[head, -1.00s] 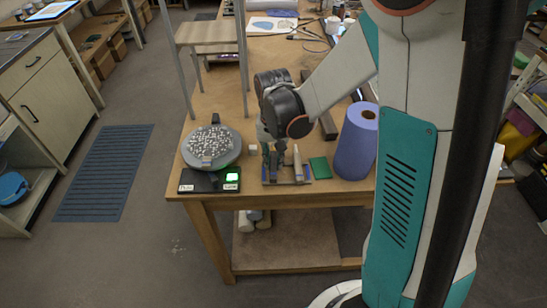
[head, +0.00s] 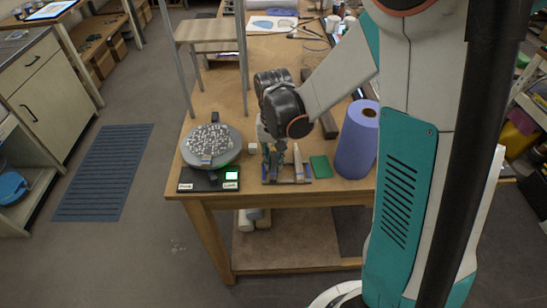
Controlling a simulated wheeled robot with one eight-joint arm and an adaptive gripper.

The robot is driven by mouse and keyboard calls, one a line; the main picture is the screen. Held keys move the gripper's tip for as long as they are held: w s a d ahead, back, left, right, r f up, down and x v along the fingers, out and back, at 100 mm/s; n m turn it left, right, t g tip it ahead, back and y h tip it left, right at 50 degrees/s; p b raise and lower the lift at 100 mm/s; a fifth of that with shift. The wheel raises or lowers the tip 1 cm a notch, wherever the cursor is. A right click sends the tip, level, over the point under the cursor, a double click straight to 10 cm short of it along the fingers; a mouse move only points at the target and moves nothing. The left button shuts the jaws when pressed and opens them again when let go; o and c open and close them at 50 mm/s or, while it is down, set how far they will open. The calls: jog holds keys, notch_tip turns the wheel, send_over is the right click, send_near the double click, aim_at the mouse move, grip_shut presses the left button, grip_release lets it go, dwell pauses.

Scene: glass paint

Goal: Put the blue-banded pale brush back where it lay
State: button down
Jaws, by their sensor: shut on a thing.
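My gripper (head: 272,158) points down at the near edge of the wooden table, under the dark wrist of my arm. It is small in the head view and partly hidden by the wrist. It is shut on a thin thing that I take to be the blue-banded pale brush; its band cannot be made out. The gripper is at a small rack (head: 287,181) with upright parts, including a pale pointed piece (head: 297,160). I cannot tell whether the brush touches the rack.
A round grey plate covered in pale bits (head: 212,143) stands left, above a dark box with labels and a green light (head: 232,176). A green pad (head: 320,166) and a blue paper roll (head: 357,140) stand to the right.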

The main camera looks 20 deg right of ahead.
jog(key=shift+f, duration=0.2)
jog(key=c, duration=1.4)
grip_release()
